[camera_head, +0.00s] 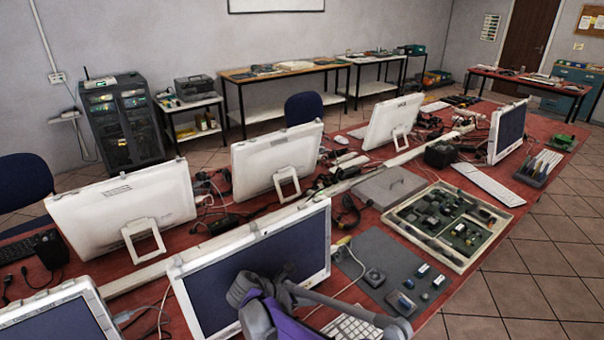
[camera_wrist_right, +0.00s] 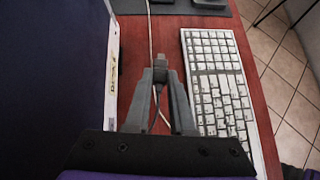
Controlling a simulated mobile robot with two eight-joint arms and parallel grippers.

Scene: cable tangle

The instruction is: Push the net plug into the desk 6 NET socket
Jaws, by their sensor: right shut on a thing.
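In the right wrist view my right gripper (camera_wrist_right: 160,75) is shut on a small dark plug (camera_wrist_right: 161,62), which I take for the net plug. A thin dark cable hangs back from it between the fingers. The fingertips are above the red desk, between the edge of a monitor (camera_wrist_right: 109,88) on the left and a white keyboard (camera_wrist_right: 222,85) on the right. In the head view my right arm is in front of the near middle monitor (camera_head: 215,290), and the plug cannot be made out there. I cannot identify the desk 6 NET socket. My left gripper is in neither view.
A pale cable (camera_wrist_right: 150,30) runs along the red desk beside the fingers. A grey mat (camera_head: 372,252) with small parts lies right of the near monitor, and a tray of circuit boards (camera_head: 400,222) lies beyond it. White monitors (camera_head: 90,210) line the desk's far side.

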